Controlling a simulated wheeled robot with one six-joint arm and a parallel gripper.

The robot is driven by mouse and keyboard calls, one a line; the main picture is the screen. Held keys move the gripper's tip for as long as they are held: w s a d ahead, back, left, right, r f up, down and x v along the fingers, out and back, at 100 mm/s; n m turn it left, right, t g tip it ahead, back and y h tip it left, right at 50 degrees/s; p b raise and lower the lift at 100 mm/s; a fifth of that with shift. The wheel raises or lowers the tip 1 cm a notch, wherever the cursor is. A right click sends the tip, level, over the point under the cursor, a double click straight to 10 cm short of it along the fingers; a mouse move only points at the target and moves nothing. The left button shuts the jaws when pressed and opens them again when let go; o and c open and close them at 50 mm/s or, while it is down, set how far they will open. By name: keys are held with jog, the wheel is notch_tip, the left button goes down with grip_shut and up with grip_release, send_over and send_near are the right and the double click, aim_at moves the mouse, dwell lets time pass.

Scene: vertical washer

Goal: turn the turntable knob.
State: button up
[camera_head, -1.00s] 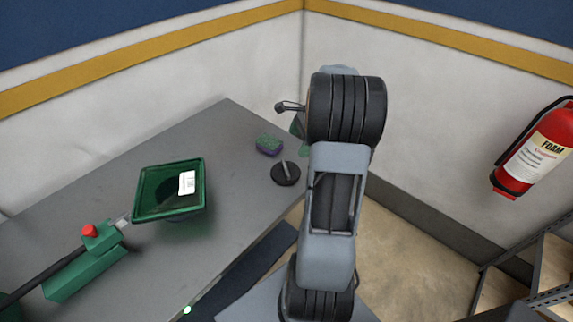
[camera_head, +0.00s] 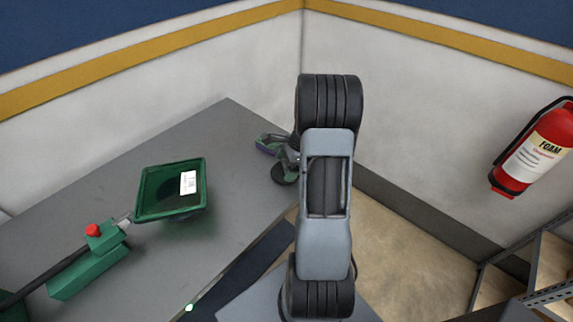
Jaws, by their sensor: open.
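The knob is a black round disc (camera_head: 279,175) with a raised grip bar, near the right edge of the grey table. Its upper part, with the bar, is hidden behind my gripper. My gripper (camera_head: 284,156) is open and appears over the knob in the picture. It is small, and partly covered by my arm. I cannot tell whether its fingers touch the knob or are around the bar.
A green and purple sponge (camera_head: 266,149) lies just behind the knob, partly covered. A green tray (camera_head: 142,211) with a white label and a green device with a red button (camera_head: 93,230) are to the left. A fire extinguisher (camera_head: 535,150) hangs at the right wall.

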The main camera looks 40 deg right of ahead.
jog(key=shift+c, duration=0.4)
jog(key=c, duration=0.5)
